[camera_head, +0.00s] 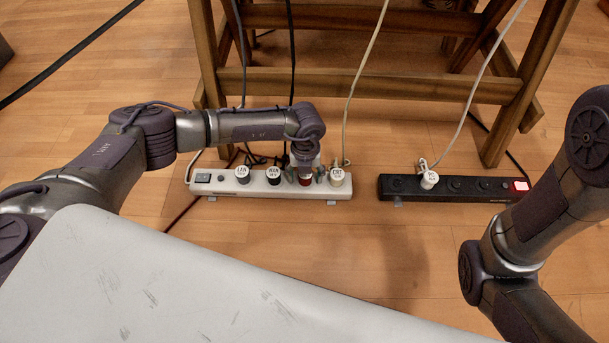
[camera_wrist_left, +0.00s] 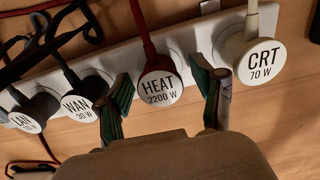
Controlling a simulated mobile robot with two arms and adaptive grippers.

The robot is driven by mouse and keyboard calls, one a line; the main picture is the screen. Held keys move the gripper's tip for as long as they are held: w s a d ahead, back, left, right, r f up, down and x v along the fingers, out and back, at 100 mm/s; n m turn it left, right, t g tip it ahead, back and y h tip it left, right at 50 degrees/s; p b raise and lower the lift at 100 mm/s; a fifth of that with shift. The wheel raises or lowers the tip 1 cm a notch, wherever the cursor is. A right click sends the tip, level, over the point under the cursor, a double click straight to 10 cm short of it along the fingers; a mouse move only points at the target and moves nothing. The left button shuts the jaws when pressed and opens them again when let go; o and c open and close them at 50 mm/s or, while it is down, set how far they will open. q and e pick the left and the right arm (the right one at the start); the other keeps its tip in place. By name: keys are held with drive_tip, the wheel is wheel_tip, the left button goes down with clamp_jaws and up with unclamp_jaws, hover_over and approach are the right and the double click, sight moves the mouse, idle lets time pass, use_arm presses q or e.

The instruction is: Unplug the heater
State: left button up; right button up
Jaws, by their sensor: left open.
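The heater plug (camera_wrist_left: 160,88), with a white face reading HEAT 2200 W and a red body and cord, sits in the white power strip (camera_head: 230,185). In the head view the plug (camera_head: 305,181) is mostly hidden by my left gripper (camera_head: 305,176). In the left wrist view my left gripper (camera_wrist_left: 165,100) is open, with one green-padded finger on each side of the heater plug. I see a gap between each finger and the plug. My right gripper is not in view; only part of that arm shows at the right.
On the same strip are the LAN plug (camera_head: 242,174), the WAN plug (camera_head: 273,176) and the CRT plug (camera_head: 337,177), close to the fingers. A black strip (camera_head: 460,187) with a white plug (camera_head: 429,180) lies to the right. A wooden trestle (camera_head: 370,85) stands behind, with hanging cords.

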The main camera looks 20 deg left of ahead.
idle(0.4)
use_arm(q)
clamp_jaws()
drive_tip(key=shift+r, duration=0.1)
drive_tip(key=shift+r+p, duration=1.85)
drive_tip(key=shift+p, duration=0.2)
drive_tip(key=shift+r+p, duration=1)
drive_tip(key=shift+r, duration=0.1)
